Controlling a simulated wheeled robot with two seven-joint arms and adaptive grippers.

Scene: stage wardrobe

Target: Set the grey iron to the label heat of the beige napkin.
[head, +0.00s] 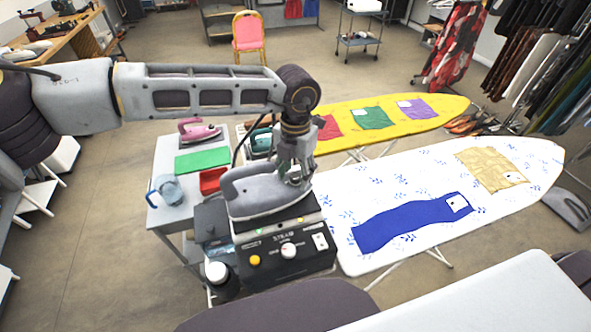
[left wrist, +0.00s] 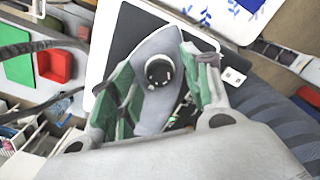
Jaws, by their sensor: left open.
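The grey iron (head: 258,192) rests on a black steam station (head: 285,255) with a knob, an orange button and lights on its front. In the left wrist view, the iron (left wrist: 150,112) shows a round black dial (left wrist: 158,70) on top. My left gripper (head: 294,176) is open above the iron's right end; in the left wrist view its fingers (left wrist: 157,62) stand either side of the dial. The dial's setting is too small to read. The beige napkin (head: 482,165) lies on the white ironing board, with a white label (head: 513,177) whose marks are unreadable. My right gripper is out of view.
A blue cloth (head: 400,224) lies on the white ironing board (head: 430,180). A yellow board (head: 345,112) with several coloured cloths stands behind.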

